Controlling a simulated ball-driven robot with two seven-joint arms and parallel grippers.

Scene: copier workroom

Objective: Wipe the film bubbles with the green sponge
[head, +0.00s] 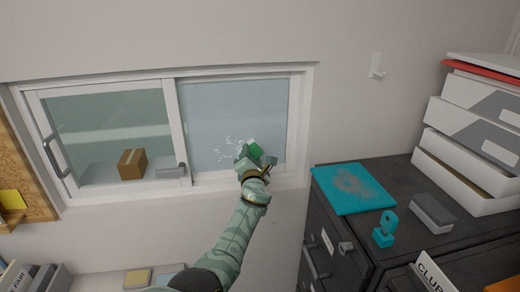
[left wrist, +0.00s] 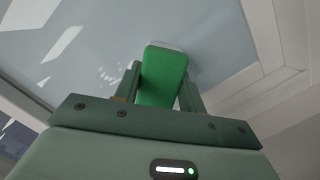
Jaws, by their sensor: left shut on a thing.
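The green sponge (head: 255,151) is in my left gripper (head: 251,163), up at the right window pane (head: 235,105). The left wrist view shows the sponge (left wrist: 163,76) between the two fingers of the left gripper (left wrist: 160,88), its far end at or very near the glass. I cannot tell whether it touches. White film bubbles (head: 228,148) lie on the lower middle of the pane, left of and around the sponge; a few small pale marks (left wrist: 108,76) show left of it in the left wrist view. My right gripper is in neither view.
At right, a dark cabinet (head: 325,238) carries a teal mat (head: 352,187), a teal stamp (head: 385,230), a grey block (head: 433,211) and stacked white boxes (head: 470,170).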

